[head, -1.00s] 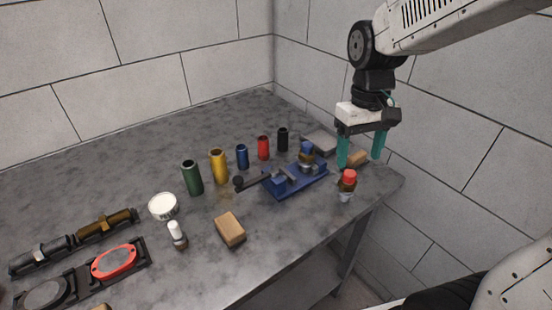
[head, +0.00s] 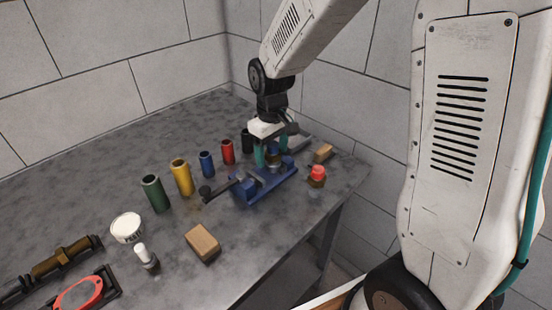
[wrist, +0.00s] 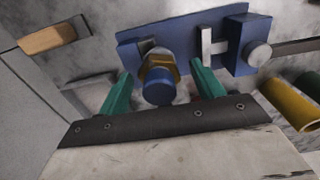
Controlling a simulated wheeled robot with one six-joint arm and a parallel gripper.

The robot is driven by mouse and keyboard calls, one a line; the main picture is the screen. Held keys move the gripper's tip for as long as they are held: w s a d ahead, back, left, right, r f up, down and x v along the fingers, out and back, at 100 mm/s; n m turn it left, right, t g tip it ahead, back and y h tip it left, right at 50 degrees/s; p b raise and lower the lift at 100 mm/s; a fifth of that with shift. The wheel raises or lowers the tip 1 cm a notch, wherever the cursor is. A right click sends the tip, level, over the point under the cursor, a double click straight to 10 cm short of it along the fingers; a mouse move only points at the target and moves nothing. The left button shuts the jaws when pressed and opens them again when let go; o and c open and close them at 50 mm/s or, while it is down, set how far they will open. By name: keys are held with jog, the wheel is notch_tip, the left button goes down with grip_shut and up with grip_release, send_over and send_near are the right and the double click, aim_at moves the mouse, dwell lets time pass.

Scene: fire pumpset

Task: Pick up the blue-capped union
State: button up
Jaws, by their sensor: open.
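The blue-capped union (wrist: 158,84) has a brass hex body and a round blue cap. It stands on the blue vise-like fixture (wrist: 190,37), which lies on the grey table. In the head view the fixture (head: 252,193) is right of the middle, and the union is mostly hidden by my gripper. My gripper (wrist: 160,80) is open. Its two green fingers are on either side of the union in the wrist view, with gaps visible. The head view shows my gripper (head: 271,152) low over the fixture. I cannot tell whether the fingertips reach the union's height.
A red-capped fitting (head: 317,176) stands right of the fixture. Green (head: 155,195), yellow (head: 181,178), blue (head: 207,164) and red (head: 228,152) cylinders stand to the left. A wooden block (head: 202,242) lies in front; another (head: 323,153) lies near the right edge. A wall is behind.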

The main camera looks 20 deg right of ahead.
jog(key=shift+f, duration=0.2)
grip_shut()
jog(key=shift+r, duration=0.1)
